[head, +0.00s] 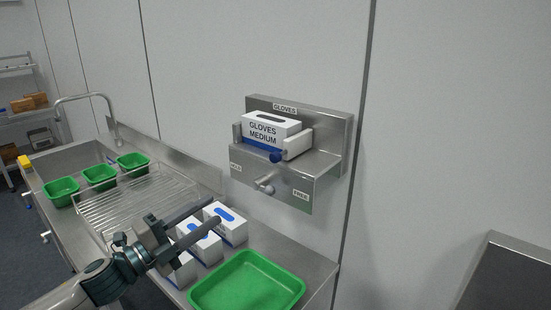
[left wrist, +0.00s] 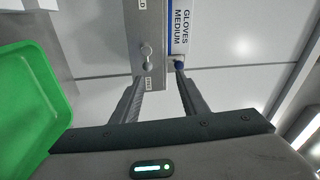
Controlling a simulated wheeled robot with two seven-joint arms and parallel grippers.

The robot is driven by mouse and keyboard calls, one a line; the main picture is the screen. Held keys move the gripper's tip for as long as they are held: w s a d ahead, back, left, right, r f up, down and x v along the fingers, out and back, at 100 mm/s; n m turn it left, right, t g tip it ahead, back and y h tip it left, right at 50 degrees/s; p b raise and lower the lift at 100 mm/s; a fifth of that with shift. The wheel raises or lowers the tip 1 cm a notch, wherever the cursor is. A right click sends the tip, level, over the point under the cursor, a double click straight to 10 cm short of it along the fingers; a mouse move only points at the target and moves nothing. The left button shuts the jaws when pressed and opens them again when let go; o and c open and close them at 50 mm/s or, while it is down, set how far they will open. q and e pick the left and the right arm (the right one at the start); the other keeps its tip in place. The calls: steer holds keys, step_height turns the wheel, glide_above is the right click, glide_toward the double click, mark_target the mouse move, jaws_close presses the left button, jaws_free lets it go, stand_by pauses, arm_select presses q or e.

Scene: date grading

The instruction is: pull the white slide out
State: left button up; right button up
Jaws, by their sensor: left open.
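A steel wall bracket (head: 328,165) labelled GLOVES holds a white box (head: 270,128) marked GLOVES MEDIUM. A white slide (head: 298,146) with a blue knob (head: 277,156) sits at the box's front right; the knob also shows in the left wrist view (left wrist: 179,65). A grey lever (head: 264,184) is on the bracket's front, between the HOLD and FREE labels; I cannot tell which side it is set to. My left gripper (head: 226,210) is open and empty, below and left of the bracket. In the left wrist view its fingers (left wrist: 160,78) point toward the lever and knob. The right gripper is out of view.
White boxes with blue slots (head: 228,222) stand on the steel counter below my left gripper. A large green tray (head: 248,284) lies at the counter's front. Small green trays (head: 100,178) and a wire rack (head: 140,200) are left. The wall right of the bracket is bare.

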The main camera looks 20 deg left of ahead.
mark_target(272, 159)
arm_select(q)
steer(key=d+r+n+t, duration=0.1)
steer(key=d+n, duration=0.1)
steer(key=n, duration=0.7)
steer(key=w+d+r+n+t+y, duration=0.1)
steer(key=d+n+t, duration=0.1)
steer(key=n, duration=0.6)
steer(key=shift+w+d+n+b, duration=0.25)
steer(key=shift+d+n+b, duration=0.15)
steer(key=shift+d, duration=0.45)
steer(key=shift+w+r, duration=0.1)
steer(key=p+x, duration=0.2)
steer(key=x, duration=0.3)
steer(key=p+x, duration=0.2)
steer(key=x, duration=0.3)
steer(key=p+x, duration=0.2)
steer(key=x, duration=0.4)
steer(key=shift+r+p, duration=0.3)
steer(key=shift+p, duration=0.05)
steer(key=shift+w+d+r, duration=0.1)
steer(key=shift+w+d, duration=0.05)
steer(key=shift+w, duration=0.35)
jaws_close()
